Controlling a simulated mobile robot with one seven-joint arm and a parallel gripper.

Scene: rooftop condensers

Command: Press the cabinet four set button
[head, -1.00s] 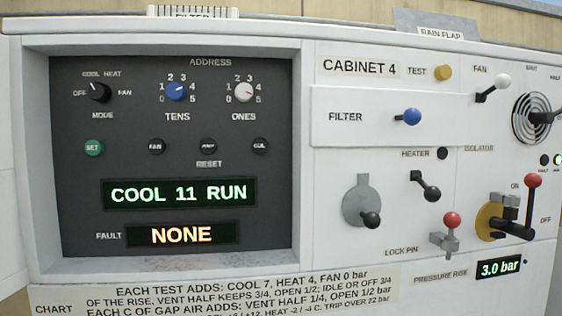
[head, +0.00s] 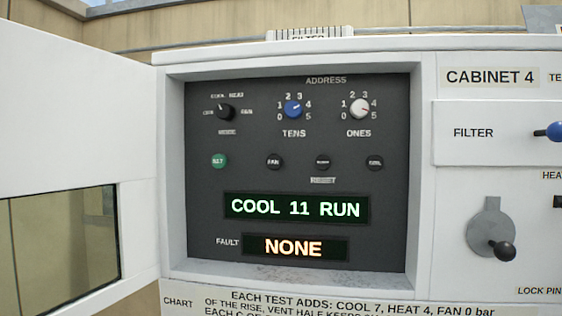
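The cabinet is labelled CABINET 4 (head: 489,77). Its dark control panel (head: 300,185) sits in a recess left of that label. The green set button (head: 219,161) is at the panel's left, below the mode knob (head: 226,112). The blue tens knob (head: 293,109) and white ones knob (head: 359,108) are along the top. The green display (head: 297,207) reads COOL 11 RUN, and the fault display (head: 294,248) reads NONE. My gripper is not in view.
A white door (head: 75,120) with a dark window stands open at the left. Three black buttons, one labelled FAN (head: 274,162), share the set button's row. The blue filter handle (head: 549,131) and a grey lever (head: 490,232) are at the right. A chart runs below.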

